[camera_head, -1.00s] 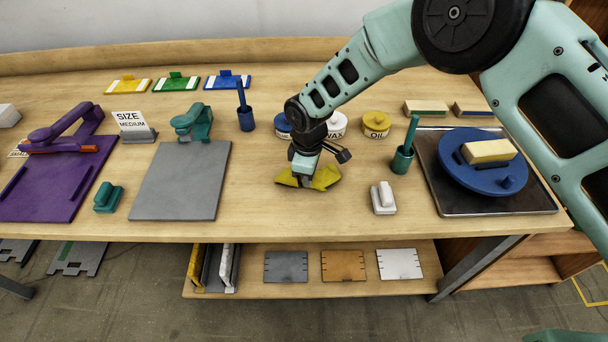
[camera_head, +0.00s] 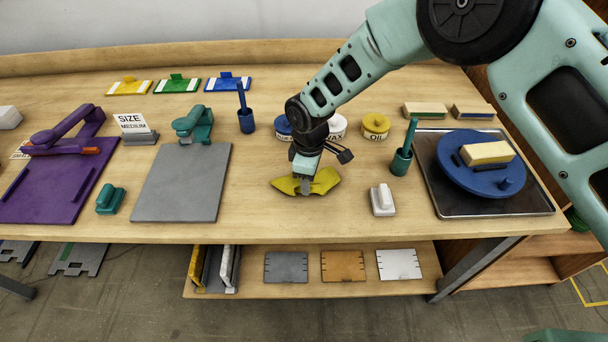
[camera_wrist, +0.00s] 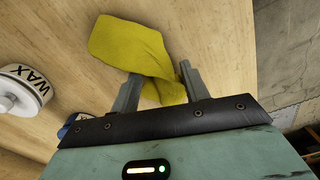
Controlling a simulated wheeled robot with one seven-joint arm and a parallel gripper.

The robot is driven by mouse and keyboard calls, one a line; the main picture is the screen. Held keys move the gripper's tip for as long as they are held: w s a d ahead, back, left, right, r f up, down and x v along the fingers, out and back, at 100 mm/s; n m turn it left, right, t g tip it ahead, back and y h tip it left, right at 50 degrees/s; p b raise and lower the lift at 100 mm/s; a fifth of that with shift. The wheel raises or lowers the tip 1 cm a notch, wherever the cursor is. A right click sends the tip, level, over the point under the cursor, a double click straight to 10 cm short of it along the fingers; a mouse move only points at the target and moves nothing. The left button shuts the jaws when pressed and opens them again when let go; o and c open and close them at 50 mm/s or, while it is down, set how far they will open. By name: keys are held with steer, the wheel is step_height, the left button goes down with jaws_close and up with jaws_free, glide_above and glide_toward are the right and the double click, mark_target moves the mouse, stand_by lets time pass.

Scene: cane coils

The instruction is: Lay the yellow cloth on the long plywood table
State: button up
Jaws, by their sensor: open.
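The yellow cloth (camera_head: 318,182) lies crumpled on the long plywood table (camera_head: 265,205), near its front edge, between the grey board and the small white block. It also shows in the wrist view (camera_wrist: 130,50), spread flat at one end and bunched towards the fingers. My gripper (camera_head: 305,188) points down at the middle of the cloth. In the wrist view my gripper (camera_wrist: 158,85) has its two fingers apart, with part of the cloth between and beside them. Whether the fingertips touch the cloth is hard to tell.
A white WAX tin (camera_wrist: 22,90) and a yellow OIL tin (camera_head: 375,125) stand behind. A green cup (camera_head: 401,160) and white block (camera_head: 382,200) stand to the right. A grey board (camera_head: 182,185) lies left. Bare tabletop lies between the board and the cloth.

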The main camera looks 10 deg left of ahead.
steer(key=s+d+r+p, duration=0.1)
steer(key=s+r+p, duration=0.2)
steer(key=r, duration=0.5)
steer(key=shift+s+d+r+p, duration=0.15)
steer(key=shift+d+r+p, duration=0.1)
steer(key=shift+p, duration=0.65)
steer(key=shift+a+f, duration=0.1)
steer(key=shift+f, duration=0.05)
steer(key=c, duration=0.7)
steer(key=w+f, duration=0.1)
steer(key=w+a+f, duration=0.1)
steer(key=f, duration=0.1)
steer(key=shift+w+f, duration=0.15)
steer(key=shift+w, duration=0.1)
jaws_close()
steer(key=shift+f, duration=0.7)
step_height(320, 180, down, 6)
steer(key=b, duration=0.4)
steer(key=shift+r, duration=0.35)
